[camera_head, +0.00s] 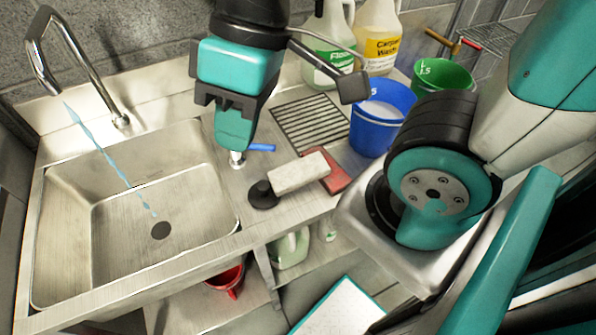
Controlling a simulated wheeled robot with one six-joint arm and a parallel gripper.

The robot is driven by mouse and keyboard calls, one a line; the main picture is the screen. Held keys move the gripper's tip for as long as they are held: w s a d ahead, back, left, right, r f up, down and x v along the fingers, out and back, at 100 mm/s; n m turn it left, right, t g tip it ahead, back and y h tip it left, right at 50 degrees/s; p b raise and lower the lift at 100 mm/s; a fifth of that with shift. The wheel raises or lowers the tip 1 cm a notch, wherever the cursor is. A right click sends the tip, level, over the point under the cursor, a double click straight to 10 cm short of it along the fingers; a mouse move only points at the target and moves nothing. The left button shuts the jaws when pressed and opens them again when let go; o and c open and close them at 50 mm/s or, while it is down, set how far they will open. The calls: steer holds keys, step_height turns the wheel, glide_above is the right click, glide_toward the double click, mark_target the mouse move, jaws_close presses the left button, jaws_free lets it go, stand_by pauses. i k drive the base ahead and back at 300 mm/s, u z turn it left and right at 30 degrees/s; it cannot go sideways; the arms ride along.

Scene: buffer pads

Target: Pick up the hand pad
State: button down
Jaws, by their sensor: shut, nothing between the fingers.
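A whitish rectangular block (298,174) lies on the metal counter, right of the sink. A flat red pad (338,174) lies at its right end, partly hidden by it. I cannot tell for sure which of these is the hand pad. My gripper (233,146) is shut and empty. It points down near the right rim of the sink, up and to the left of the block in the picture, and appears apart from it.
A black round knob-like thing (263,195) is by the block's left end. A blue lever (262,148) shows beside my gripper. A blue bucket (381,117), green bucket (443,78) and jugs (379,35) stand behind. The sink (95,215) has a running faucet (75,50).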

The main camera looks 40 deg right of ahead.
mark_target(292, 176)
steer(key=k, duration=1.2)
steer(key=u, duration=0.2)
steer(key=i, duration=0.7)
steer(key=u, duration=0.25)
